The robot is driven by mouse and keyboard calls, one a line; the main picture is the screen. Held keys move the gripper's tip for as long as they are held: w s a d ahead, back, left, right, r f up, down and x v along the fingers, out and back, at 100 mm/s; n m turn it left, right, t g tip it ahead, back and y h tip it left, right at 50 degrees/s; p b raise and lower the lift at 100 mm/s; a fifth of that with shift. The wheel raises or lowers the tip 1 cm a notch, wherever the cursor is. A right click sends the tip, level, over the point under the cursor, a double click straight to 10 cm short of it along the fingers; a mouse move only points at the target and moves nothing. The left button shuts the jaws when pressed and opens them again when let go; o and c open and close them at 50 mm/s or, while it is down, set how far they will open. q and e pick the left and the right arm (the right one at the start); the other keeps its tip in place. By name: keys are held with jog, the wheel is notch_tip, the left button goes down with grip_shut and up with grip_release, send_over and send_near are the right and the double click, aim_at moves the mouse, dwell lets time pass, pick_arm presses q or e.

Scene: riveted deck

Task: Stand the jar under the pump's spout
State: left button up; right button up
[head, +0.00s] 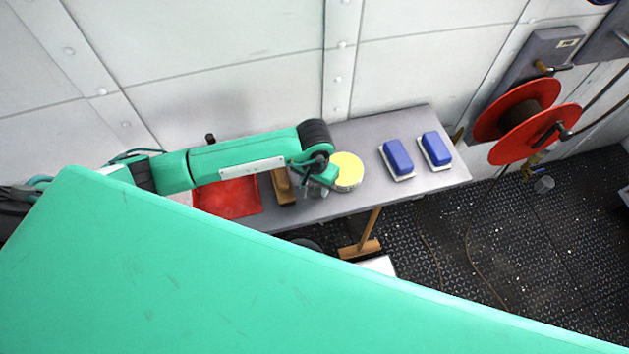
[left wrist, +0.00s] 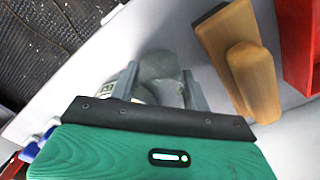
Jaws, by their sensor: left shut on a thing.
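My left gripper (head: 318,186) is low over the grey bench, just left of a round yellow-topped tin (head: 346,170). In the left wrist view its two grey fingers (left wrist: 163,90) close on a dull grey, rounded, glassy thing (left wrist: 160,66), which looks like the jar. In the head view the wrist and fingers cover most of it. Whether its base touches the bench cannot be told. No pump or spout can be made out; a small dark knob (head: 210,138) shows behind my left arm, its lower part hidden. My right gripper is not in view.
A red tray (head: 228,198) and a wooden block with a handle (head: 284,187) lie left of the gripper. Two blue blocks with white bases (head: 397,158) (head: 435,149) lie at the bench's right. A red reel (head: 526,120) hangs on the wall.

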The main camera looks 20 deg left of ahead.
pick_arm(q)
jog(key=shift+f+b, duration=0.2)
jog(key=shift+b, duration=0.1)
jog(key=o, duration=1)
jog(key=shift+r, duration=0.1)
